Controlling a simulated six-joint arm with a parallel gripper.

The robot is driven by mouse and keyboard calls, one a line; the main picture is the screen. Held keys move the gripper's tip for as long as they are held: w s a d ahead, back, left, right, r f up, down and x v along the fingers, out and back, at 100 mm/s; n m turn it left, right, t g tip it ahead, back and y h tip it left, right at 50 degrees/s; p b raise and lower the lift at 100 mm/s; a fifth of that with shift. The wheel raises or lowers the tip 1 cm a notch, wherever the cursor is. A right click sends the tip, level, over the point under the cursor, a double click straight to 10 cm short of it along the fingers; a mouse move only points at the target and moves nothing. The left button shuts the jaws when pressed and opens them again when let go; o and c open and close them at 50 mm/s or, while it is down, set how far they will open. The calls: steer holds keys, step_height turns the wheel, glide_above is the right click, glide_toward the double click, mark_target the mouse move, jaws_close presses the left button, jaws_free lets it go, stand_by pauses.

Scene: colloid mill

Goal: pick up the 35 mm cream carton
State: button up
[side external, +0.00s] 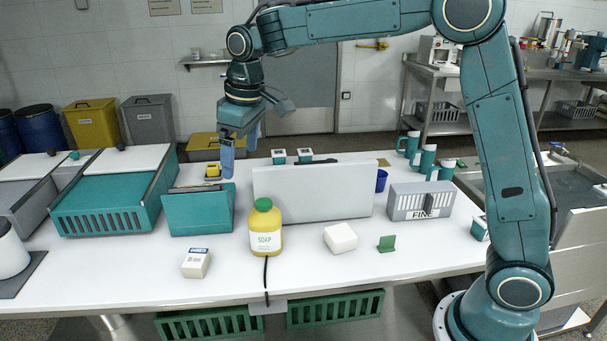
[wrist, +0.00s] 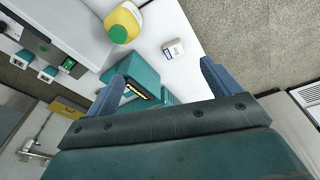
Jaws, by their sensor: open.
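The cream carton (side external: 196,263) is a small off-white box with a dark blue label. It stands on the white table near the front edge, left of the soap bottle. It also shows in the wrist view (wrist: 174,49), beyond and between my fingers. My gripper (side external: 240,164) is high above the table, over the back of the teal bin, well behind and above the carton. In the wrist view my gripper (wrist: 162,70) has its two blue fingers wide apart with nothing between them.
A yellow soap bottle (side external: 265,230) with a green cap stands right of the carton. A teal bin (side external: 198,209) is behind the carton, and a grey panel (side external: 313,192) is behind the bottle. A white block (side external: 340,237) and green piece (side external: 387,243) lie further right. The table around the carton is clear.

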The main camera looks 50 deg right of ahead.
steer(key=w+a+f+n+g, duration=0.1)
steer(key=w+a+f, duration=0.3)
steer(key=w+f, duration=0.4)
steer(key=n+g, duration=0.1)
steer(key=n, duration=0.1)
glide_above(200, 258)
step_height(200, 258, down, 9)
steer(key=shift+s+a+f, duration=0.1)
steer(key=shift+s+f, duration=0.05)
step_height(200, 258, down, 8)
steer(key=shift+f, duration=0.2)
steer(key=shift+f, duration=0.1)
steer(key=shift+f, duration=2.55)
